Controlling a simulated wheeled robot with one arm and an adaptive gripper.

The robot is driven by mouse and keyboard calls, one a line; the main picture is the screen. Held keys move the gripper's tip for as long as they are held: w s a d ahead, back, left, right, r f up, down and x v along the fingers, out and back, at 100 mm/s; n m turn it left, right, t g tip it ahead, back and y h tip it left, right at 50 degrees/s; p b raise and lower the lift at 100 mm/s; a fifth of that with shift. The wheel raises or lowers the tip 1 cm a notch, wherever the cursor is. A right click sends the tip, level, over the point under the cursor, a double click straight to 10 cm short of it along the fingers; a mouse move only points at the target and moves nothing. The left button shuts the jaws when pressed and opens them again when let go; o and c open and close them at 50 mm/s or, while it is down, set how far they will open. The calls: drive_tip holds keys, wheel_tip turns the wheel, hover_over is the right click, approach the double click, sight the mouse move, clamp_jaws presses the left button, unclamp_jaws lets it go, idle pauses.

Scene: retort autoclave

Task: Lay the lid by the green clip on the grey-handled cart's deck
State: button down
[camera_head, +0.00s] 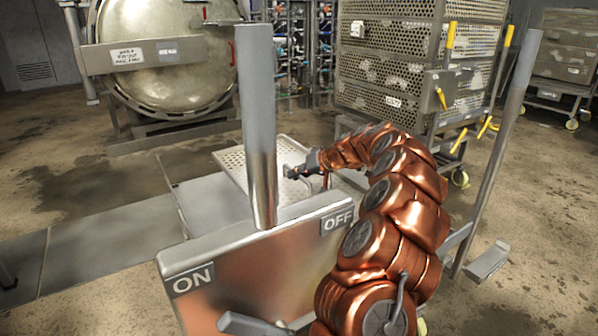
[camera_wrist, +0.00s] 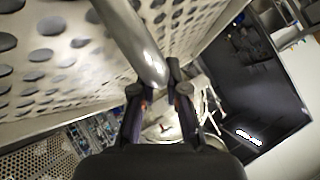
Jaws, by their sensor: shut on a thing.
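The lid (camera_head: 237,168) is a pale perforated metal plate near the middle of the head view, tilted in that picture. It fills the upper left of the wrist view (camera_wrist: 50,75), with round holes and a smooth metal bar handle (camera_wrist: 135,40). My gripper (camera_head: 303,172) is at the lid's right side. In the wrist view my gripper (camera_wrist: 155,92) is shut on the bar handle. A flat grey deck (camera_head: 200,207) shows below and left of the lid. I cannot tell whether the lid touches it. I cannot make out a green clip or a clearly grey-handled cart.
An ON/OFF panel (camera_head: 262,262) and a grey post (camera_head: 260,130) stand in front. A perforated crate (camera_head: 390,60) on a cart with yellow handles (camera_head: 450,40) stands behind. A round autoclave door (camera_head: 165,70) is at the back left.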

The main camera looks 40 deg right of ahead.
sight(303, 189)
drive_tip(key=shift+f, duration=0.25)
drive_tip(key=shift+f+b, duration=1.9)
drive_tip(key=shift+f, duration=0.95)
drive_tip(key=shift+f, duration=0.25)
drive_tip(key=c, duration=1.1)
unclamp_jaws()
drive_tip(key=shift+f, duration=0.1)
drive_tip(key=shift+s, duration=0.1)
